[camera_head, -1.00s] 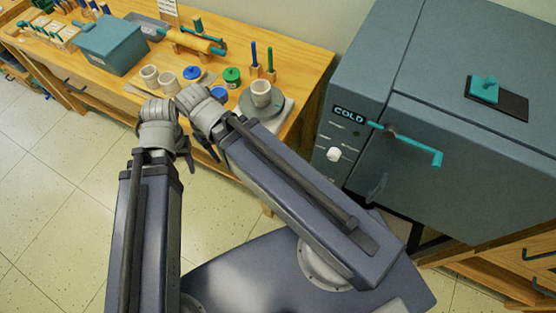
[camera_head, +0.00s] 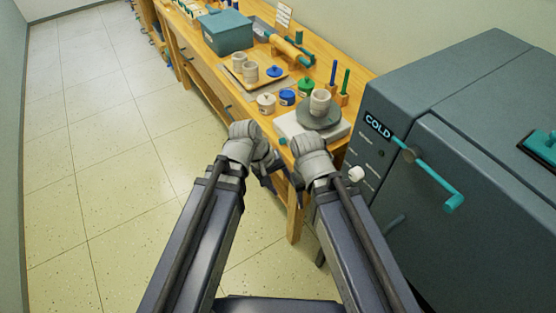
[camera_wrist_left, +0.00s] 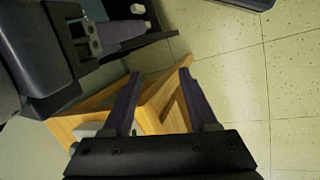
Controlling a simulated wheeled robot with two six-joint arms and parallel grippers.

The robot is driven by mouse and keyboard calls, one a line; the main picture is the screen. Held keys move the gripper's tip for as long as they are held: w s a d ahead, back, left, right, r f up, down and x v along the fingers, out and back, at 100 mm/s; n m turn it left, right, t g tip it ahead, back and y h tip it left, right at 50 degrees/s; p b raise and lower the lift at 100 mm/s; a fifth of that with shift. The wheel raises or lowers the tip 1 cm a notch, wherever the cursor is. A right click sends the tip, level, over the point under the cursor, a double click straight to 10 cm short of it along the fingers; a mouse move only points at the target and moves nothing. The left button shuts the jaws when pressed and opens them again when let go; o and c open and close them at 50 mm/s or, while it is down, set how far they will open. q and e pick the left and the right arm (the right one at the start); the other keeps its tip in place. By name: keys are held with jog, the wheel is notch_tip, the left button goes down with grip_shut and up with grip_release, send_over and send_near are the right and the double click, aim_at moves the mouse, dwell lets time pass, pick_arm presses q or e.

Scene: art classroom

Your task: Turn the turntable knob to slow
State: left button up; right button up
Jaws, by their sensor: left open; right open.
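The turntable is a grey disc (camera_head: 319,118) on a white base (camera_head: 290,125) at the near end of the bench, with a pale cup (camera_head: 320,102) on the disc. A small teal knob (camera_head: 283,141) shows at the base's front left. My left gripper (camera_head: 266,165) is open and empty, left of and below the knob, in front of the bench edge. In the left wrist view its two fingers (camera_wrist_left: 162,98) stand apart over the bench's corner. My right gripper (camera_head: 298,178) is close beside it, below the turntable; its wrist hides most of its fingers.
A grey kiln-like cabinet (camera_head: 460,150) marked COLD, with a teal handle (camera_head: 432,178) and white knob (camera_head: 356,174), stands close on the right. Jars, cups and a teal box (camera_head: 227,32) are on the wooden bench (camera_head: 190,42). The floor (camera_head: 90,150) at left is clear.

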pick_arm(q)
jog(key=w+f+n+t+h+b, duration=0.1)
jog(key=w+f+n+h+b, duration=0.25)
jog(key=f+n+b, duration=0.2)
jog(key=n+t+h+b, duration=0.7)
jog(key=n+t+b, duration=0.3)
jog(key=n+b, duration=0.65)
send_near(279, 143)
jog(key=r, duration=0.1)
jog(key=shift+y, duration=0.25)
jog(key=shift+b+x, duration=0.3)
jog(key=shift+x, duration=3.95)
pick_arm(e)
notch_tip(279, 143, down, 26)
jog(key=shift+r, duration=0.25)
pick_arm(q)
jog(key=shift+s+d, duration=0.1)
jog(key=shift+s, duration=0.05)
grip_shut()
